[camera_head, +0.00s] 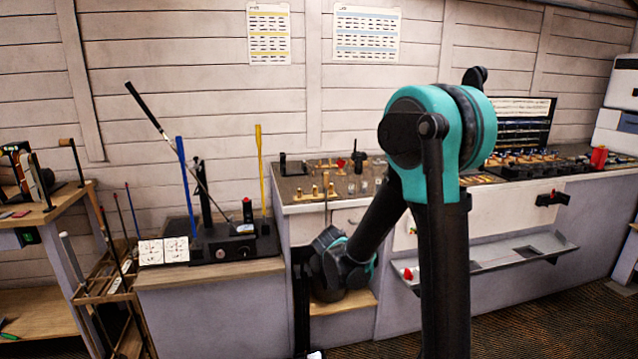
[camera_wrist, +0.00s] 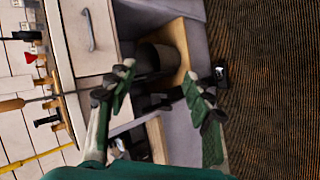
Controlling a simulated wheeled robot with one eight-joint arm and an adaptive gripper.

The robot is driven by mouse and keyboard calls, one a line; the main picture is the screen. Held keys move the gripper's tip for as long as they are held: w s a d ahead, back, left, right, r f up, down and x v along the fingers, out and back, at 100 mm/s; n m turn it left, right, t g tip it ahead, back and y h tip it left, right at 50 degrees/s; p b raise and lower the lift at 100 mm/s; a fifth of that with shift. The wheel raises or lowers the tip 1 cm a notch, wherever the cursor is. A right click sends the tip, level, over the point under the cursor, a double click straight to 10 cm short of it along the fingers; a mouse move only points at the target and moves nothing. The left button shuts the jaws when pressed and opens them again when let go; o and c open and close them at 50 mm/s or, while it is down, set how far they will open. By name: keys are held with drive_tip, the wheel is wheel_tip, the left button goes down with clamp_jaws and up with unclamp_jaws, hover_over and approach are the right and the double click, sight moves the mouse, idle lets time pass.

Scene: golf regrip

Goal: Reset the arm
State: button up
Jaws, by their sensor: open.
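My arm is teal and black and rises in front of the workbench in the head view, bending down and left to the wrist near the open bay under the counter. In the wrist view my gripper (camera_wrist: 160,92) is open, its two green-and-grey fingers wide apart with nothing held between them. In the head view the fingers cannot be made out. A golf club (camera_head: 150,112) with a dark grip leans at a tilt in the black bench fixture (camera_head: 230,242) at left.
A blue upright (camera_head: 186,185) and a yellow upright (camera_head: 260,165) flank the fixture. The counter (camera_head: 310,197) carries small tools and a red-topped item. A wooden shelf (camera_wrist: 183,45) and a drawer handle (camera_wrist: 88,30) lie close to the gripper. A club rack (camera_head: 105,290) stands at left. Floor at right is clear.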

drive_tip(key=s+d+f+m+g+y, duration=0.1)
drive_tip(key=s+d+m, duration=0.2)
drive_tip(key=s, duration=0.6)
drive_tip(key=s+d+f+m+g+y, duration=0.1)
drive_tip(key=s+d+m+g, duration=0.1)
drive_tip(key=s+m, duration=0.4)
drive_tip(key=s+d+f+m+g+y, duration=0.1)
drive_tip(key=s+d+m, duration=0.3)
drive_tip(key=s, duration=0.9)
drive_tip(key=shift+s+d+f+m+g, duration=0.2)
drive_tip(key=shift+s+d+m+g, duration=0.15)
drive_tip(key=shift+m, duration=0.15)
